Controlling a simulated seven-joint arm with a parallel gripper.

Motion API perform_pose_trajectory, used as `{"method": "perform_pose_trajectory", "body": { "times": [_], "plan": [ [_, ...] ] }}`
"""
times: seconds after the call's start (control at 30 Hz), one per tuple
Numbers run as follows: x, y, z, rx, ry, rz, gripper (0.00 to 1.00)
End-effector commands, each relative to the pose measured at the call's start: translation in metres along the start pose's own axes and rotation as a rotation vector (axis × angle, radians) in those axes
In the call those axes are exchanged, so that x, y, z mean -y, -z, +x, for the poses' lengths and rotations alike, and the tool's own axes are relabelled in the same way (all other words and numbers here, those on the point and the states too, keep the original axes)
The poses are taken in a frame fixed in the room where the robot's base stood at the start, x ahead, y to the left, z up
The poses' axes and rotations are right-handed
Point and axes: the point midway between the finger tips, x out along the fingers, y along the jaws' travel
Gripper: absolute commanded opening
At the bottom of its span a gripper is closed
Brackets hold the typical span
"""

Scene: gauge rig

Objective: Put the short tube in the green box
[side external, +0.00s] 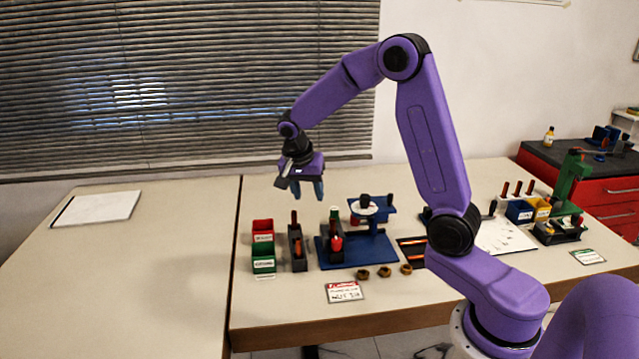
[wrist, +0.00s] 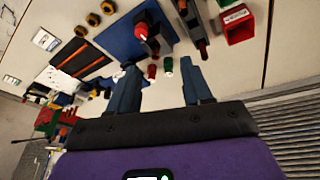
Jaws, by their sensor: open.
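The green box (side external: 264,263) stands at the left front of the right-hand table, directly in front of a red box (side external: 262,230). A dark rack (side external: 297,262) beside them holds upright orange-red tubes. Another dark block (side external: 333,257) on the blue base holds a red tube (side external: 336,243). I cannot tell which tube is the short one. My gripper (side external: 309,195) is open and empty, well above the table, behind and over the rack; its fingers also show in the wrist view (wrist: 158,66).
A gauge on a blue stand (side external: 380,212) rises right of the block. Farther right are more bins and a green stand (side external: 570,182). The left table is mostly clear.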

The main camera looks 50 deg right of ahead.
Motion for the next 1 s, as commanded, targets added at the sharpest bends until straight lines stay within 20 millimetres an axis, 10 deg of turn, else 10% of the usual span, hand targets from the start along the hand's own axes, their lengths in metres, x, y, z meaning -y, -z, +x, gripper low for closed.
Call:
{"method": "perform_pose_trajectory", "body": {
  "times": [0.3, 1.0],
  "plan": [
    [-0.009, 0.058, 0.035, -0.046, -0.065, 0.366, 0.49],
    [-0.018, 0.066, 0.123, -0.049, -0.075, 0.401, 0.49]
  ]
}}
